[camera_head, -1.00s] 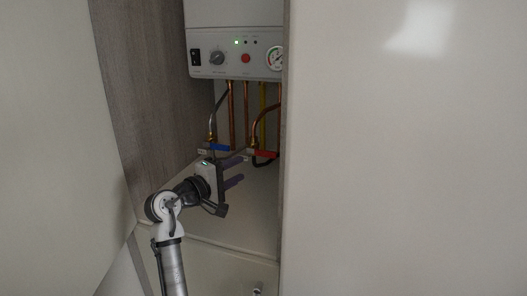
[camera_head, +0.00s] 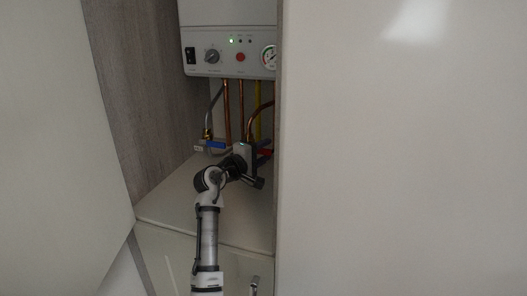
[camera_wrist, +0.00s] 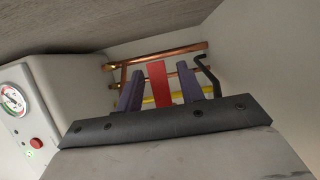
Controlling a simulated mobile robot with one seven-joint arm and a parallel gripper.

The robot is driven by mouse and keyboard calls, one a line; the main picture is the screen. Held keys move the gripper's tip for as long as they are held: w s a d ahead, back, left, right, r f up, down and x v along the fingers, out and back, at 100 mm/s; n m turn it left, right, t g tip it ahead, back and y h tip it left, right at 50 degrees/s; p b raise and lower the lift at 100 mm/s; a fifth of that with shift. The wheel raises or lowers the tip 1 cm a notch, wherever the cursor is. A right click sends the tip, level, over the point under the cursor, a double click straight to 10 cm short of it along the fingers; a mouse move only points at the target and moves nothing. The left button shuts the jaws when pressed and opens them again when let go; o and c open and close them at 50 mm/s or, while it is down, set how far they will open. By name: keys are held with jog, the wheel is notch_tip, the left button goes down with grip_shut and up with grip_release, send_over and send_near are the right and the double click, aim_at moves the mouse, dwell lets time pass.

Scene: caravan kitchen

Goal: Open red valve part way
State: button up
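The red valve handle (camera_head: 266,153) sits at the right of the cupboard under the boiler, mostly hidden behind my gripper (camera_head: 258,150) in the head view. In the wrist view the red handle (camera_wrist: 157,82) stands between the two purple fingers of my gripper (camera_wrist: 160,88). The fingers are apart, with a narrow gap showing on each side of the handle. Whether the fingertips reach past the handle's end is hard to tell. The copper pipe (camera_head: 261,113) of this valve curves down from the boiler.
A blue valve handle (camera_head: 214,144) is to the left of my gripper. The boiler (camera_head: 229,50) hangs above, with copper pipes and a yellow pipe (camera_head: 258,105) below it. A pale panel (camera_head: 400,150) closes off the right side, close to my gripper. A wood-grain wall (camera_head: 150,100) is at the left.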

jog(key=shift+c, duration=0.5)
grip_shut()
jog(key=shift+d, duration=0.1)
